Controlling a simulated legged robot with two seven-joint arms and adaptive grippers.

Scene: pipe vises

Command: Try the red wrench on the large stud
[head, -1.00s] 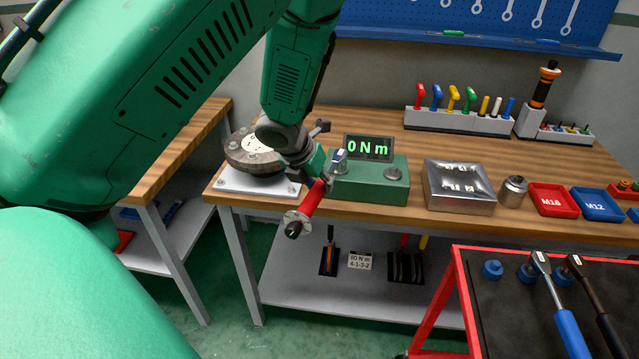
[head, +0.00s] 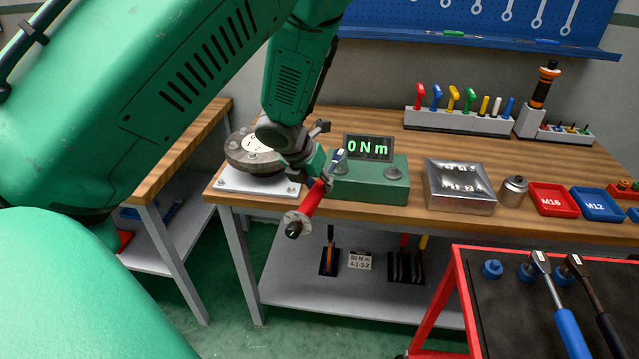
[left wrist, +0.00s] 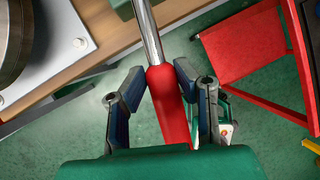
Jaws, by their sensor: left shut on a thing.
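My left gripper (head: 318,178) is shut on the red wrench (head: 312,200), near the front edge of the bench. The red handle points down toward the front, with a pale disc and dark knob at its end. The wrench's metal end is beside the green tester (head: 368,182), whose display reads 0 Nm. In the left wrist view, the fingers (left wrist: 158,82) flank the red handle and the wrench's metal shaft (left wrist: 148,32) runs up out of the picture. A stud (head: 394,172) stands on the tester's top right. I cannot tell whether the wrench touches the tester. My right gripper is not in view.
A round flange (head: 252,160) on a white plate is left of the tester. A metal box (head: 459,205), a small metal cylinder (head: 514,190), a red M16 tray (head: 553,213) and a blue M12 tray (head: 598,218) stand to the right. A red-framed cart (head: 440,300) is in front.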

